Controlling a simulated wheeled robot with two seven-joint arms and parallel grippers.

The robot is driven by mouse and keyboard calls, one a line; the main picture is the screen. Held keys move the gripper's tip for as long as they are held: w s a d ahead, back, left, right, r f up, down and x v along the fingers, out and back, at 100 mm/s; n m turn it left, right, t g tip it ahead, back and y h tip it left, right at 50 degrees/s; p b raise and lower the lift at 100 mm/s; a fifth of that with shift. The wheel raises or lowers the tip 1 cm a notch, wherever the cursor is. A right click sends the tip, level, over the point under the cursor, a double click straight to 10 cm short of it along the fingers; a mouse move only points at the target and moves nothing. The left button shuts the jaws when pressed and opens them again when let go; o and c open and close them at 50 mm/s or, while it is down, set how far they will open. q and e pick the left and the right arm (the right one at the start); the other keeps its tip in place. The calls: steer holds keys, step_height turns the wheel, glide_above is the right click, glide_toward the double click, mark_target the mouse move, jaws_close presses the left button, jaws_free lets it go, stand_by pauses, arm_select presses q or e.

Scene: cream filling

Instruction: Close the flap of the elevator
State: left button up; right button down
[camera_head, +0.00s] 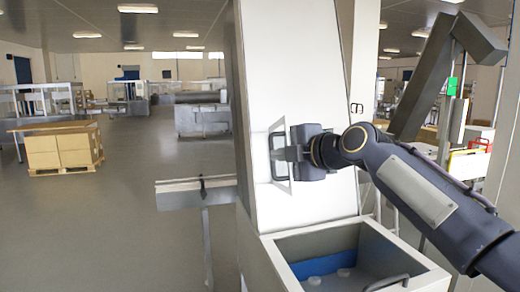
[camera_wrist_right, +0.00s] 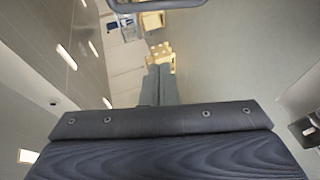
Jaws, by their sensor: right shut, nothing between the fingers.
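The elevator (camera_head: 292,75) is a tall pale metal column in the middle of the head view. A small framed panel with a dark loop handle (camera_head: 277,141) is on its face; a dark loop also shows at the top of the wrist view (camera_wrist_right: 155,5). Below, an open-topped hopper (camera_head: 290,246) shows a blue inside and a handle (camera_head: 386,283) at its front edge. I cannot tell which part is the flap. My right gripper (camera_head: 279,154) points left in front of the panel, shut and empty; its fingers are together in the wrist view (camera_wrist_right: 160,85). Contact is unclear. My left gripper is out of view.
A metal ledge (camera_head: 190,196) sticks out left of the elevator. Cartons on a pallet (camera_head: 62,150) stand farther left, with open floor between. A sloping grey conveyor-like structure (camera_head: 425,80) stands behind on the right.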

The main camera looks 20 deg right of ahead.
steer(key=p+x, duration=0.4)
steer(key=x, duration=0.5)
steer(key=d, duration=0.1)
steer(key=d+p, duration=0.1)
steer(key=d, duration=0.1)
steer(key=shift+w+d+f, duration=0.15)
steer(key=shift+w+d, duration=0.2)
steer(key=shift+d, duration=0.1)
